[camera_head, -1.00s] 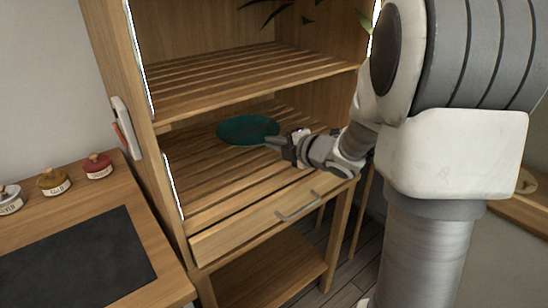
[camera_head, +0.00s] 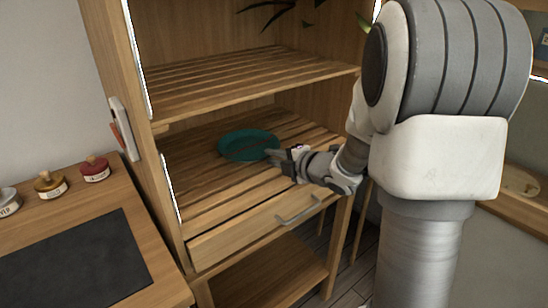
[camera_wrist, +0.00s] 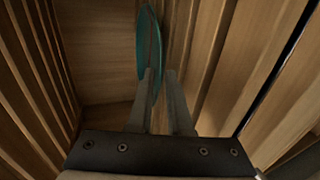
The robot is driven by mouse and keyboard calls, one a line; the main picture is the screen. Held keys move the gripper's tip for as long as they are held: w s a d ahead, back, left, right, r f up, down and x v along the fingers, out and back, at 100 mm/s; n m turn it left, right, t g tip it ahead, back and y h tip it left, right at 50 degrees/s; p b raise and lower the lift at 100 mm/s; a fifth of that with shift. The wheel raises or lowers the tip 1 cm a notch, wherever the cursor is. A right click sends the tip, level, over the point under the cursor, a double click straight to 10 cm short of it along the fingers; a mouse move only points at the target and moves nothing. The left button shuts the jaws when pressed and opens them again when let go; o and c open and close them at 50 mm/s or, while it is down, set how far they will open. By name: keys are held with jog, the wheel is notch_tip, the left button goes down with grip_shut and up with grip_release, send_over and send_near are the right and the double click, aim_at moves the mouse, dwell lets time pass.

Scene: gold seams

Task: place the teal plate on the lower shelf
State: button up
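The teal plate (camera_head: 248,146) lies level at the lower shelf (camera_head: 205,190), toward its back middle; I cannot tell if its underside touches the slats. My gripper (camera_head: 270,155) reaches in from the right, at the plate's near right edge. In the wrist view the plate (camera_wrist: 150,40) shows nearly edge-on, with its rim between the two fingertips of my gripper (camera_wrist: 159,78). The fingers are a narrow gap apart with the rim in it, and appear shut on it. The left finger hides part of the plate.
The upper slatted shelf (camera_head: 240,82) is above the plate. A drawer with a grey handle (camera_head: 298,210) is below the lower shelf's front edge. Shelf slats left of the plate are bare. A side counter with small jars (camera_head: 95,170) stands at left.

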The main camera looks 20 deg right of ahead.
jog(key=p+v, duration=0.2)
jog(key=v, duration=1)
jog(key=shift+p, duration=0.3)
